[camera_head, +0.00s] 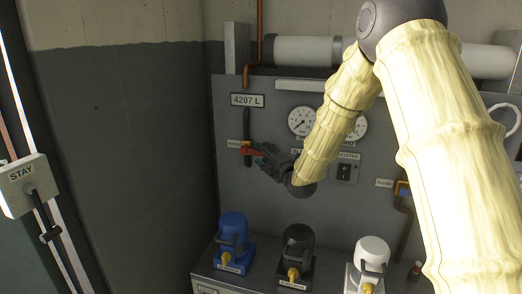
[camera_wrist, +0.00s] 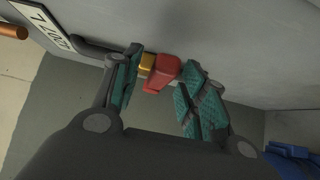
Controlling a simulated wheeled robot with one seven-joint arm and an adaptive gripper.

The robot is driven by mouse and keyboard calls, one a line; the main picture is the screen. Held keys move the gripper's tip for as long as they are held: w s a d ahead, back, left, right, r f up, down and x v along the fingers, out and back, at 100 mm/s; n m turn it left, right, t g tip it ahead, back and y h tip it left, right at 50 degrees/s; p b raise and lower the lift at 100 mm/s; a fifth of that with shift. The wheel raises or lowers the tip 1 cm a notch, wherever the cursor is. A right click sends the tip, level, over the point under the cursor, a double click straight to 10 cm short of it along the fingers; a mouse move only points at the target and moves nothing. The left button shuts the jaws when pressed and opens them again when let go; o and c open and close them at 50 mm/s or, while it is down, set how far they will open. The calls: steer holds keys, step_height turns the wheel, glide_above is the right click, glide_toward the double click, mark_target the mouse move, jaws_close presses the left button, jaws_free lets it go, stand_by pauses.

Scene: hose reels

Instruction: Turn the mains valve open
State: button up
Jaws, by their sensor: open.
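The mains valve has a red handle (camera_head: 250,152) on a dark vertical pipe at the left of the grey panel, beside a small label (camera_head: 234,143) that is hard to read. In the wrist view the red handle (camera_wrist: 163,74) and a yellow valve part (camera_wrist: 147,65) show ahead, between the fingertips. My gripper (camera_head: 264,158) is just right of the handle in the head view. In the wrist view my gripper (camera_wrist: 162,76) is open, with teal pads either side of the handle. I cannot tell whether a pad touches it.
Gauges (camera_head: 301,121) and a switch (camera_head: 344,170) sit on the panel, partly behind my arm. A blue unit (camera_head: 232,240), a black one (camera_head: 298,252) and a white one (camera_head: 372,256) stand on the ledge below. A lever box marked STAY (camera_head: 22,184) is at far left.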

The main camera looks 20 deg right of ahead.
steer(key=shift+w+a, duration=0.2)
steer(key=shift+w, duration=0.9)
steer(key=shift+c, duration=0.4)
jaws_close()
